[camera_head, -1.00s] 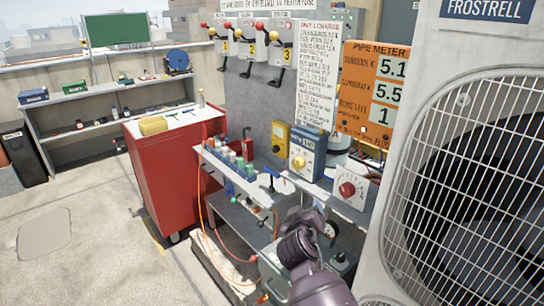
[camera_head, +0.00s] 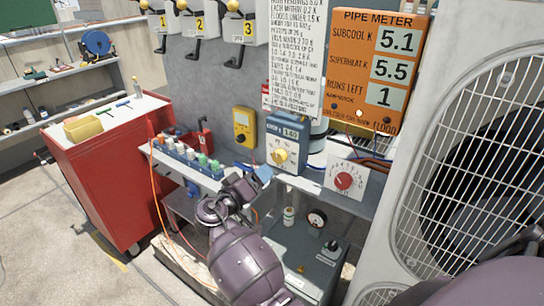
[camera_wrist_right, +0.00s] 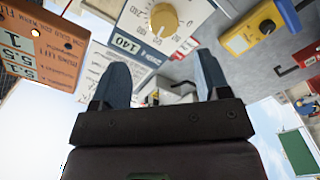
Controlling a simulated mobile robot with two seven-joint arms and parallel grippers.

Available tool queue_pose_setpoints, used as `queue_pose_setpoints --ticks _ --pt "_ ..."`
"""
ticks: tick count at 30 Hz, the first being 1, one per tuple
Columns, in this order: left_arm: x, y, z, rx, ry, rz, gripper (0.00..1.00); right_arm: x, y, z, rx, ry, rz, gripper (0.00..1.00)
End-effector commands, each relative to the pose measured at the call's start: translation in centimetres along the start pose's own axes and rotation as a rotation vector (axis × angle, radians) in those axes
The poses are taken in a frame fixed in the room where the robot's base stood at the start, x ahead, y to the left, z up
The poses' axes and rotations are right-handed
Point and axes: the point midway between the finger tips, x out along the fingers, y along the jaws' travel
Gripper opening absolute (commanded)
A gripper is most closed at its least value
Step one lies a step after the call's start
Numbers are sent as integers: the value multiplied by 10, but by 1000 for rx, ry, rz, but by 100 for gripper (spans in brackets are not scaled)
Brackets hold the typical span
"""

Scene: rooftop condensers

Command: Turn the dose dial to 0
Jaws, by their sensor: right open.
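The knob also shows at the top of the right wrist view (camera_wrist_right: 163,20), which looks upside down. A white plate (camera_head: 355,172) right of the box carries a red knob (camera_head: 344,181) with marks around it. No dose label is legible on either. My right gripper (camera_head: 262,174) is open and empty, just below and left of the yellow knob, apart from it. In the wrist view its two blue fingers (camera_wrist_right: 160,82) are spread. My left gripper is out of view.
A yellow meter (camera_head: 243,126) and a row of small bottles (camera_head: 187,157) stand left of the box. An orange pipe meter (camera_head: 376,70) hangs above. The condenser (camera_head: 470,50) closes off the right, and a red cabinet (camera_head: 108,175) stands left.

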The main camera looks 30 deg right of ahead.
Motion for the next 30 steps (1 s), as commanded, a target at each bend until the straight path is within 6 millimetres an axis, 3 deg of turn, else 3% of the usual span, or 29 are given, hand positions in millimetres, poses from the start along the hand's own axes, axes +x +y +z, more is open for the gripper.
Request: queue_pose_setpoints --ticks 4,18,30 --pt "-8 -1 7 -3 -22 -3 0 20 1 -2 -1 2 1 69" --pt "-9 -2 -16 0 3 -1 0 90 0 -2 -1 3 -3 69" --pt "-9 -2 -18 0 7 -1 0 102 -1 -1 -1 2 -4 69"
